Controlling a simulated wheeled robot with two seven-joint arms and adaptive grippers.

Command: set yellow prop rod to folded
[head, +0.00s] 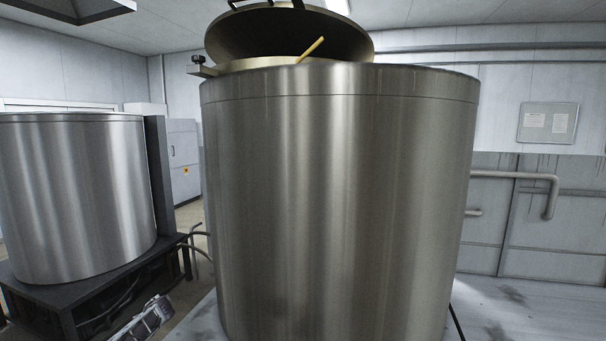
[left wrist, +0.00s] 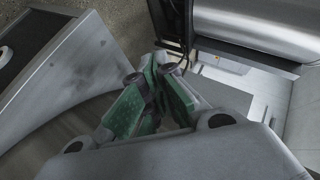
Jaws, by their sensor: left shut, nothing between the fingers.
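The yellow prop rod (head: 312,49) stands tilted at the top of the large steel tank (head: 340,200), its upper end leaning right. It shows in front of the dark inside of the raised round lid (head: 245,40). Its lower end is hidden behind the tank rim, and I cannot tell whether the rod touches the lid. My left gripper (left wrist: 162,66) is shut and empty in the left wrist view, with green pads on its fingers. In the head view it shows low at the left (head: 148,318), well below the rod and apart from it. My right gripper is not in view.
A second steel tank (head: 75,195) stands on a dark base at the left. A clamp knob (head: 198,62) sits on the left of the main tank's rim. Pipes (head: 550,190) run along the right wall. The pale floor (head: 530,305) at the right is clear.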

